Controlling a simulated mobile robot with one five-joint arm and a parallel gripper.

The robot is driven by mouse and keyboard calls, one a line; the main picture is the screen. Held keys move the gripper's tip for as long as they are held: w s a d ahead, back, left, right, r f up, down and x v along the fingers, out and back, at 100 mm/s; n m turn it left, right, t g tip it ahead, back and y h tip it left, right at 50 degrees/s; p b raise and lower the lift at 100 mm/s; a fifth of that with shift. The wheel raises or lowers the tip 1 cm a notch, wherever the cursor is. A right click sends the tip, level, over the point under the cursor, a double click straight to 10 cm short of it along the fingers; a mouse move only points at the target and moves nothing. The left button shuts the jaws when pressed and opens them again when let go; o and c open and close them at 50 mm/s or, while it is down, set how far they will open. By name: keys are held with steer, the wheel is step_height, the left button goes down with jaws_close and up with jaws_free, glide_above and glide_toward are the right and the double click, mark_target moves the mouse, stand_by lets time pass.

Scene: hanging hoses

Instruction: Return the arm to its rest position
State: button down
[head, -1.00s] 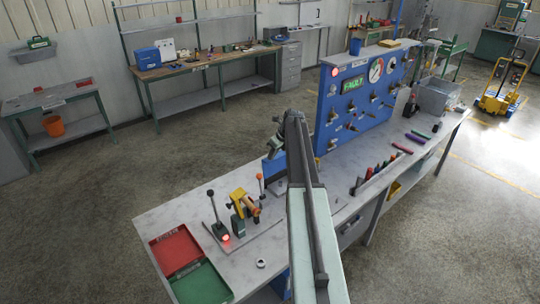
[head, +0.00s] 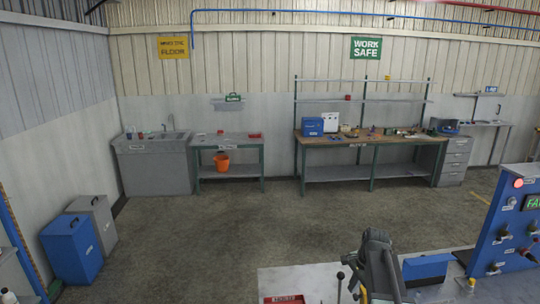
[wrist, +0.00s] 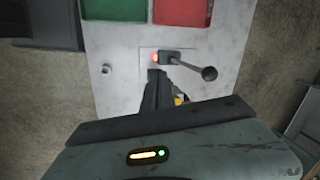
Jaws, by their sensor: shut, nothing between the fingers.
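My arm (head: 380,268) rises at the bottom of the head view, folded, in front of the workbench (head: 310,280). My gripper is hidden in that view. In the wrist view my gripper (wrist: 156,72) points down over the bench, its dark fingers together and empty. Just beyond the fingertips is a small plate with a lit red lamp (wrist: 155,58) and a lever with a dark ball knob (wrist: 209,73). The gripper overlaps the plate in the picture; I cannot tell its height above it.
A red tray (wrist: 182,12) and a green tray (wrist: 113,9) lie on the bench beyond the lever. The blue panel (head: 510,230) stands at the right in the head view. Open floor (head: 220,235) lies behind the bench. Blue and grey bins (head: 72,248) stand at left.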

steer(key=s+a+n+g+h, duration=0.1)
steer(key=s+a+n, duration=1.1)
step_height(320, 180, down, 19)
steer(key=s+a+n+g+b, duration=0.1)
steer(key=s+b, duration=0.1)
steer(key=b, duration=1.6)
steer(key=shift+s+a+r+n, duration=0.2)
steer(key=shift+s+n, duration=0.1)
steer(key=shift+n, duration=0.1)
